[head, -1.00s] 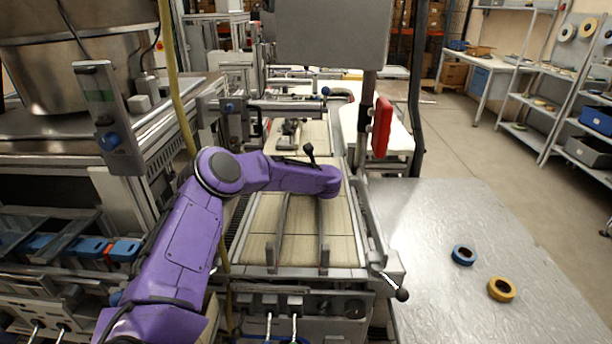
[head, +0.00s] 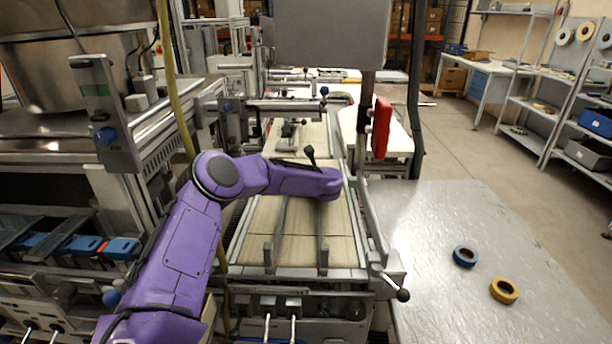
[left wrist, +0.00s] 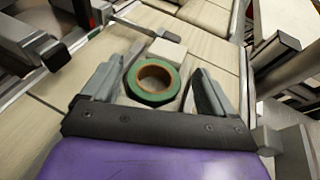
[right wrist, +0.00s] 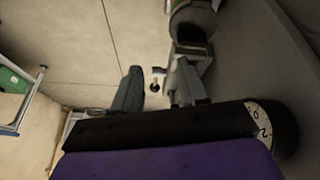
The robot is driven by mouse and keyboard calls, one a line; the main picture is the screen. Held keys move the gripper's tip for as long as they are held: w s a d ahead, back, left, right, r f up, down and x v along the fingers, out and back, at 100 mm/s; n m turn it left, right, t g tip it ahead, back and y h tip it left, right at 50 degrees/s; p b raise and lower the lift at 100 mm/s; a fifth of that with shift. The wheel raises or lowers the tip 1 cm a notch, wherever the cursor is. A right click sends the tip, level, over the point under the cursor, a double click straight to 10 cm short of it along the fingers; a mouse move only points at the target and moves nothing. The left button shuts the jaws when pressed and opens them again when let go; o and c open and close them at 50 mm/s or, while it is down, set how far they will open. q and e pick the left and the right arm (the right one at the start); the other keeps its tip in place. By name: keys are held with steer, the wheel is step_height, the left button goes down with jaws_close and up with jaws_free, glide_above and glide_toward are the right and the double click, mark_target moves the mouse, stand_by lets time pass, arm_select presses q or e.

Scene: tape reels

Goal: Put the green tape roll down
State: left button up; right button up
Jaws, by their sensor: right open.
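The green tape roll (left wrist: 153,82), with a brown core ring, lies between the two fingers of my left gripper (left wrist: 158,85) in the left wrist view. It is close to the left finger, and a narrow light strip shows beside the right finger. I cannot tell whether the fingers press on it or whether it rests on the belt. In the head view, my left arm reaches over the tiled conveyor (head: 300,250); its gripper and the roll are hidden there. My right gripper (right wrist: 157,80) is open and empty in the right wrist view, out of the head view.
A blue tape roll (head: 465,256) and a yellow tape roll (head: 504,290) lie on the metal table (head: 430,225) at right, which has much free room. Metal rails run along the conveyor. A pale block (left wrist: 168,50) shows just beyond the green roll.

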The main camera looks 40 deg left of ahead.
arm_select(q)
steer(key=shift+s+a+f, duration=0.1)
steer(key=shift+s+f, duration=0.1)
steer(key=shift+f, duration=0.1)
steer(key=shift+r+p, duration=0.3)
steer(key=shift+p, duration=0.1)
steer(key=shift+s+d+r+p, duration=0.2)
steer(key=shift+d+r+p, duration=0.3)
steer(key=shift+r+p, duration=0.5)
steer(key=p+v, duration=0.1)
steer(key=v, duration=0.4)
steer(key=p+v, duration=0.1)
steer(key=v, duration=0.4)
steer(key=shift+s+d+f, duration=0.15)
steer(key=shift+s+d, duration=0.05)
steer(key=shift+d, duration=0.05)
